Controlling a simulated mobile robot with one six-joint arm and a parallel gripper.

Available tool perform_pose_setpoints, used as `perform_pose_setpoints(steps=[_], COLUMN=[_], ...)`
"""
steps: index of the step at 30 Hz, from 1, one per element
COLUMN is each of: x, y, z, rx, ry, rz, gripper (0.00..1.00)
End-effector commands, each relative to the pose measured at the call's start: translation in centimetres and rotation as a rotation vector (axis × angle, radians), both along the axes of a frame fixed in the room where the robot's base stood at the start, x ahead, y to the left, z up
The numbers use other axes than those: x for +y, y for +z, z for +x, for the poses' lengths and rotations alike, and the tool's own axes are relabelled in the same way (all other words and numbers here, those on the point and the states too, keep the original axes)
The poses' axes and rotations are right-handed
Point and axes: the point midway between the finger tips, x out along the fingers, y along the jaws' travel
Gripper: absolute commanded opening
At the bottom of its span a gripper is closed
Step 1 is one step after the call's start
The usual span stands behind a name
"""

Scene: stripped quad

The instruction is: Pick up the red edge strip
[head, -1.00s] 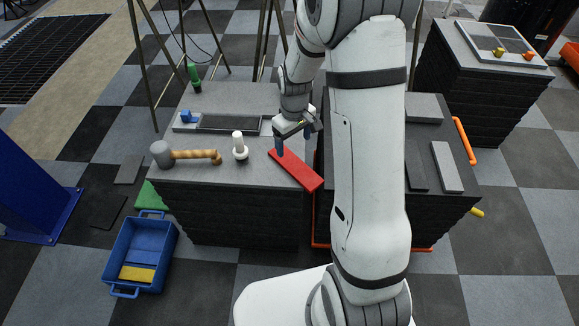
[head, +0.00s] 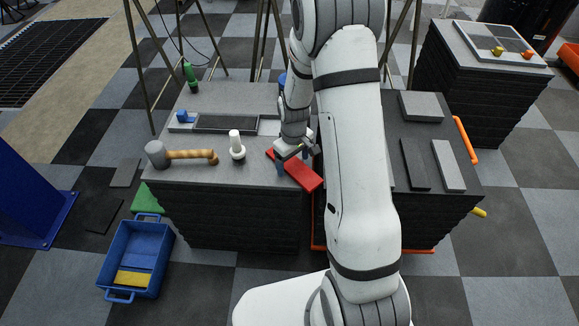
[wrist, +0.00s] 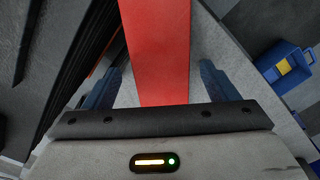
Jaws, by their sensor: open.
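The red edge strip (head: 301,174) lies flat on the grey top of the left block stack, near its right front corner, slanting toward that corner. My gripper (head: 291,163) is low over the strip, toward its far half. In the wrist view the red strip (wrist: 157,50) runs between the two blue fingers of my open gripper (wrist: 168,85), with a gap on each side. I cannot tell how far the fingertips are above the grey top. Part of the strip is hidden by my gripper in the head view.
A blue crate (head: 137,257) is on the floor at left. Grey slabs (head: 447,165) lie on the right stack.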

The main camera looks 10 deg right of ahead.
Motion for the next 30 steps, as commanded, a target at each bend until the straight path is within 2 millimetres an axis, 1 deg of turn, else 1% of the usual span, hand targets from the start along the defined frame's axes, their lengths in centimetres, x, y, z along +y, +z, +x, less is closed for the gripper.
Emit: perform_pose_setpoints(steps=[1, 2, 19, 26, 29, 30], x=[0.0, 0.0, -0.1, -0.1, -0.1, -0.1], y=[0.0, 0.0, 0.0, 0.2, 1.1, 1.7], z=[0.0, 0.0, 0.0, 0.0, 0.1, 0.1], rx=[0.000, 0.000, 0.000, -0.001, -0.002, -0.002], ry=[0.000, 0.000, -0.002, -0.002, -0.002, -0.002], rz=[0.000, 0.000, 0.000, 0.000, 0.000, 0.000], gripper=[0.78, 0.75, 0.28, 0.28, 0.28, 0.28])
